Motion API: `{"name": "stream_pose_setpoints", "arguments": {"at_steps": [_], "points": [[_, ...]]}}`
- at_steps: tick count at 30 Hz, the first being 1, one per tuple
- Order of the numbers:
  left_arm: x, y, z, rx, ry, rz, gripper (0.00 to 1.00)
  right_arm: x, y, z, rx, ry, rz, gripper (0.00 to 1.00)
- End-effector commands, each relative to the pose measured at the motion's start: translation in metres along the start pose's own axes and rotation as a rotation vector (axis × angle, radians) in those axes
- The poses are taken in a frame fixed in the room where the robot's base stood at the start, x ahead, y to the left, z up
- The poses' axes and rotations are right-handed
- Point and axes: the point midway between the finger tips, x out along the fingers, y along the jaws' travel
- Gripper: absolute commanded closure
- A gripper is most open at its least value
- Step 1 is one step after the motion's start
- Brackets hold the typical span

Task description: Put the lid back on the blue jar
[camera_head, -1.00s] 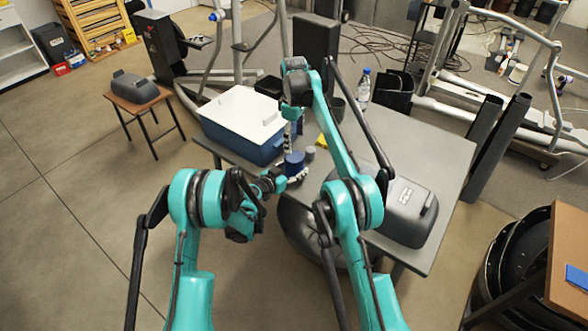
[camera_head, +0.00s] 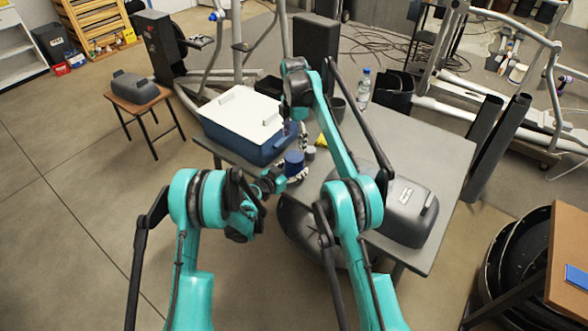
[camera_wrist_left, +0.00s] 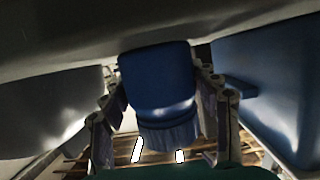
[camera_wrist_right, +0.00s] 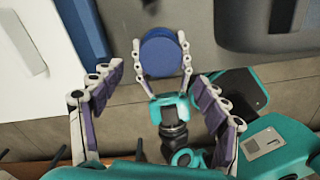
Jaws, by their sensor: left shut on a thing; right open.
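The blue jar (camera_head: 294,166) stands near the table's edge, beside the blue box. My left gripper (camera_wrist_left: 160,100) is shut on the jar, with a finger on either side; its fingers also show in the right wrist view (camera_wrist_right: 161,72). The jar's round blue top (camera_wrist_right: 160,56) faces my right wrist camera. A ribbed section (camera_wrist_left: 165,135) shows at the jar's end away from the table. I cannot tell whether that is the lid, and no separate lid shows clearly. My right gripper (camera_head: 297,134) is open and empty above the jar, its fingers spread.
The blue box (camera_head: 236,142) with a white top stands left of the jar. A small grey cylinder (camera_head: 309,153), a yellow item (camera_head: 321,140), a dark cup (camera_head: 338,108) and a bottle (camera_head: 364,88) stand nearby. A grey case (camera_head: 405,212) lies at the right.

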Motion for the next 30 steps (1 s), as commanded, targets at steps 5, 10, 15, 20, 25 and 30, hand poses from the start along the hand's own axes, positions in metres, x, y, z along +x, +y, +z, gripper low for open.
{"name": "stream_pose_setpoints", "arguments": {"at_steps": [5, 10, 15, 20, 25, 30], "points": [[0.0, 0.0, 0.0, 0.001, -0.001, 0.0, 1.0, 0.018, 0.0, 0.0, 0.001, 0.0, 0.0, 0.26], [0.0, 0.0, 0.0, 0.001, -0.001, 0.0, 1.0, 0.045, 0.0, 0.0, 0.001, 0.0, 0.0, 0.26], [0.0, 0.0, 0.0, 0.001, -0.001, 0.0, 1.0, 0.067, 0.0, 0.0, 0.001, 0.0, 0.0, 0.26], [0.0, 0.0, 0.0, 0.001, -0.001, 0.0, 1.0, 0.077, 0.0, 0.0, 0.001, 0.0, 0.0, 0.26], [0.0, 0.0, 0.0, 0.001, -0.001, 0.0, 1.0, 0.079, 0.0, 0.0, 0.001, 0.0, 0.0, 0.26], [0.0, 0.0, 0.0, 0.001, -0.001, 0.0, 1.0, 0.079, 0.0, 0.0, 0.001, 0.0, 0.0, 0.36]]}}
